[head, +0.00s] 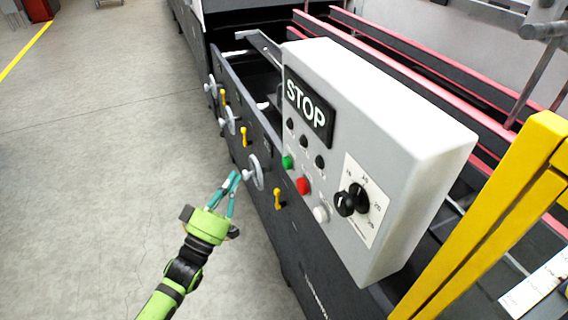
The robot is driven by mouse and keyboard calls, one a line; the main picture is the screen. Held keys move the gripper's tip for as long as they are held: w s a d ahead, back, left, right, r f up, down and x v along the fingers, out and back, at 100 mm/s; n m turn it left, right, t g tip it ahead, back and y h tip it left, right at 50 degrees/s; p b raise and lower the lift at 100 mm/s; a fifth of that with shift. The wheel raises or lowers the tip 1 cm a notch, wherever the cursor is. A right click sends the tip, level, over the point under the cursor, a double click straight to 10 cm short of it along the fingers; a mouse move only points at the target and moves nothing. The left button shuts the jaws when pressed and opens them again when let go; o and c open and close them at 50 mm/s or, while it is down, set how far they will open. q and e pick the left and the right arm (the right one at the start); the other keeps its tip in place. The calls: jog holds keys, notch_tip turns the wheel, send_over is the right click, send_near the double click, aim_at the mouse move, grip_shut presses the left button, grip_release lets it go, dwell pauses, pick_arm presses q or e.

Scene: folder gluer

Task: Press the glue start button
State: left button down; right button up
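The grey control box (393,138) carries a black STOP plate (308,110) on its left-facing panel. Below the plate are several black buttons, then a green button (287,161), a red button (303,186) and a white button (321,214). Their small labels are too small to read, so I cannot tell from lettering which is glue start. My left gripper (237,176) is left of the panel, apart from the buttons, its teal fingertips close together and holding nothing visible. The green button is up and right of it in the picture. My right gripper is not in view.
A black selector knob (352,199) sits right of the buttons. Handwheels (253,172) and yellow levers (279,199) stick out of the dark machine side near my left gripper. A yellow frame (489,216) stands at right. Open grey floor (100,150) lies left.

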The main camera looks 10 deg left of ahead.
aim_at(287, 163)
pick_arm(q)
jog(key=w+d+b, duration=0.2)
jog(key=w+d, duration=0.3)
jog(key=d, duration=0.2)
jog(key=shift+d, duration=0.2)
dwell(1.5)
jog(key=shift+w+d, duration=0.25)
jog(key=shift+d, duration=0.1)
jog(key=shift+w+d+b, duration=0.25)
jog(key=shift+d+b, duration=0.1)
jog(key=shift+d, duration=0.05)
dwell(0.8)
jog(key=shift+a, duration=0.1)
jog(key=shift+s+a+p, duration=0.35)
jog(key=shift+s+a, duration=0.2)
jog(key=shift+a, duration=0.1)
